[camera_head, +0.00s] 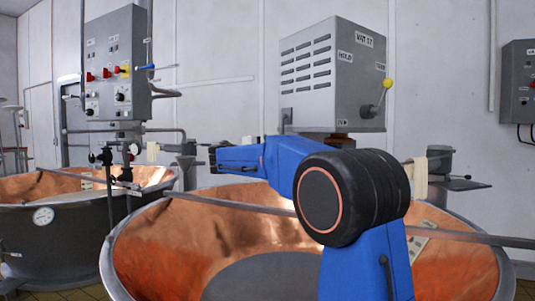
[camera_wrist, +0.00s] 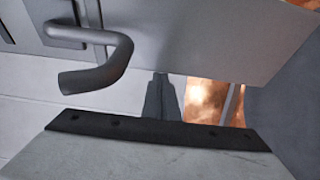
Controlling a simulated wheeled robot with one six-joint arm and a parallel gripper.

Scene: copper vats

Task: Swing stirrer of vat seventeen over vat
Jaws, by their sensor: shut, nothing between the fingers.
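The grey stirrer box (camera_head: 335,75), labelled VAT 17 and HOLD, stands upright behind the far rim of the copper vat (camera_head: 170,250). A lever with a yellow knob (camera_head: 387,84) is on its right face. A small grey handle (camera_head: 287,116) sits low on its left part. In the wrist view a bent grey handle (camera_wrist: 100,45) sticks out from a grey box face (camera_wrist: 190,40). My gripper (camera_head: 214,157) is at the far end of my blue arm, left of the box. In the wrist view its fingers (camera_wrist: 160,95) are together and empty, apart from the handle.
Another vat (camera_head: 60,235) with a dial stands left, under a control box (camera_head: 115,60) with red switches. A metal bar (camera_head: 460,238) crosses the near vat. A grey wall box (camera_head: 518,80) hangs at right. Copper (camera_wrist: 208,100) shows beyond my fingers.

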